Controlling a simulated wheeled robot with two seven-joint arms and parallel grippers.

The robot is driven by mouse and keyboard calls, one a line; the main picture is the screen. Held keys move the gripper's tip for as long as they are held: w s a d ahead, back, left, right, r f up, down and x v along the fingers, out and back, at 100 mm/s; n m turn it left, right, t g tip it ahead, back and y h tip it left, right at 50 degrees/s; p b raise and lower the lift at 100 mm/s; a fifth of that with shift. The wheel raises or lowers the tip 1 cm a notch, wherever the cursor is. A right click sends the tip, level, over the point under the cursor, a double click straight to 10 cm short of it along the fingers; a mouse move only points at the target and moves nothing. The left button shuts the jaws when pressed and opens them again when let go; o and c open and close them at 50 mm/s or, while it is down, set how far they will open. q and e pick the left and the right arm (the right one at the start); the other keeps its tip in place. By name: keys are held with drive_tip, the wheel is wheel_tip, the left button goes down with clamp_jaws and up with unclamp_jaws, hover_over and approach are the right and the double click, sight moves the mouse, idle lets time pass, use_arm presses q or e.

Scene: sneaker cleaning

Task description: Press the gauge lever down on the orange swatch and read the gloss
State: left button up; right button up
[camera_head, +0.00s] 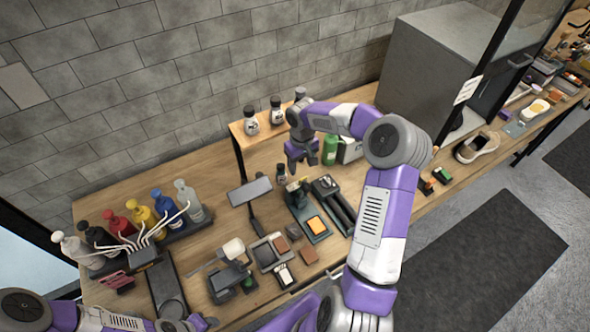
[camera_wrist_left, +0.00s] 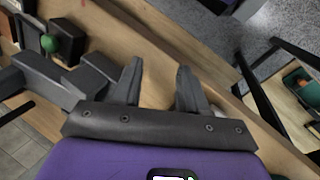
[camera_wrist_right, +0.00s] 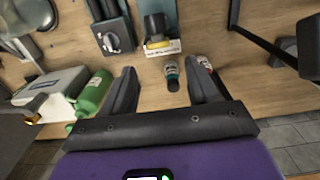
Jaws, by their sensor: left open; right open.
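The orange swatch (camera_head: 317,225) lies on the near part of a grey-blue plate that carries the dark gauge (camera_head: 297,193). A small yellow part shows at the gauge's far end, and also in the right wrist view on the gauge (camera_wrist_right: 156,25); I cannot tell whether it is the lever. My right gripper (camera_head: 301,165) is open and empty, above the bench beyond the gauge's far end and apart from it. The swatch is not clear in the right wrist view. My left gripper (camera_wrist_left: 159,70) is open and empty, low at the bench's front; the head view shows it only partly.
A dark device with a round knob (camera_wrist_right: 112,38) stands beside the gauge. Small bottles (camera_wrist_right: 172,78) and a green bottle (camera_wrist_right: 93,94) stand close to my right fingers. A raised shelf with bottles (camera_head: 250,121) is behind. Colored pump bottles (camera_head: 140,215) stand left.

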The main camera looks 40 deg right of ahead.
sight(303, 178)
drive_tip(key=f, duration=0.1)
drive_tip(key=s+f, duration=0.2)
drive_tip(key=shift+f, duration=0.25)
drive_tip(key=shift+w+f, duration=0.2)
drive_tip(key=shift+f, duration=0.4)
drive_tip(key=shift+w+f, duration=0.15)
drive_tip(key=shift+f, duration=0.4)
drive_tip(key=shift+w+f+p, duration=0.15)
drive_tip(key=shift+f+p, duration=0.15)
drive_tip(key=shift+f, duration=0.15)
drive_tip(key=shift+s+r, duration=0.1)
drive_tip(key=shift+s, duration=0.15)
drive_tip(key=shift+w, duration=0.2)
drive_tip(key=c, duration=0.6)
clamp_jaws()
